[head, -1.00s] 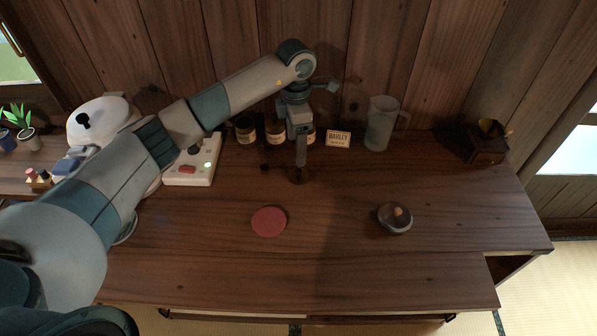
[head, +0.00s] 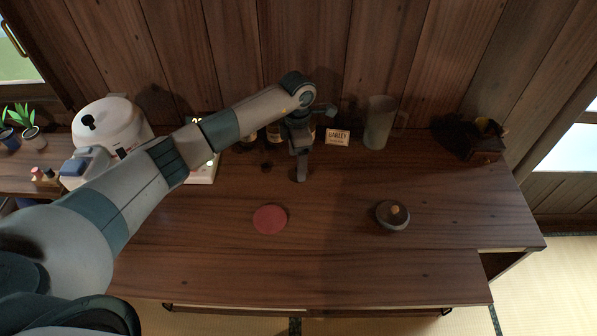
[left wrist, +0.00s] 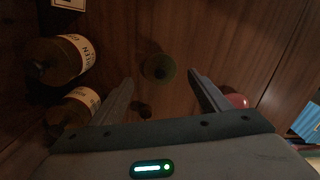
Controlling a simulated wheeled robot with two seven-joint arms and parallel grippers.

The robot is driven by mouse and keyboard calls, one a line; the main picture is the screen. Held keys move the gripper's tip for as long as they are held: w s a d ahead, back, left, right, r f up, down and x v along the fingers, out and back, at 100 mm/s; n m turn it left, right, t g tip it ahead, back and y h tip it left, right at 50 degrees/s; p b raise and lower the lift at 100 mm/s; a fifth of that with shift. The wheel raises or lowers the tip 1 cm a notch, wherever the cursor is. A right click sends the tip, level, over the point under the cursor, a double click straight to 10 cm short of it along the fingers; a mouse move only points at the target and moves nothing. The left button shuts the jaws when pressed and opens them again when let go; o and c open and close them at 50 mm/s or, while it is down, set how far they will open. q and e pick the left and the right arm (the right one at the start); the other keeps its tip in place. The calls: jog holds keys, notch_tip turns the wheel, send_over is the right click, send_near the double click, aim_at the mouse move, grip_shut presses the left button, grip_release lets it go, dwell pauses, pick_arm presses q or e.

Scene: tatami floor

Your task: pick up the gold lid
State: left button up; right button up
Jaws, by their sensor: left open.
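A small round olive-gold lid (left wrist: 158,68) lies on the wooden table, seen in the left wrist view between and just beyond my fingertips. In the head view it is hidden behind my left gripper (head: 301,178), which points down over the table's back middle. In the left wrist view my left gripper (left wrist: 161,77) is open, with one finger on either side of the lid and nothing held. I cannot tell whether the fingers touch it. My right gripper is not in view.
Labelled brown jars (left wrist: 62,60) stand close to one finger. A barley sign (head: 338,137) and a glass pitcher (head: 379,122) stand at the back. A red disc (head: 270,219) and a dark round pot (head: 393,215) are nearer. The table front (head: 330,270) is clear.

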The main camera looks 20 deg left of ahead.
pick_arm(q)
notch_tip(320, 180, down, 3)
jog(key=shift+d+r+p, duration=0.1)
jog(key=shift+d+p, duration=0.05)
jog(key=shift+p, duration=0.55)
jog(key=shift+f, duration=0.5)
jog(key=c, duration=1.2)
jog(key=shift+r, duration=0.15)
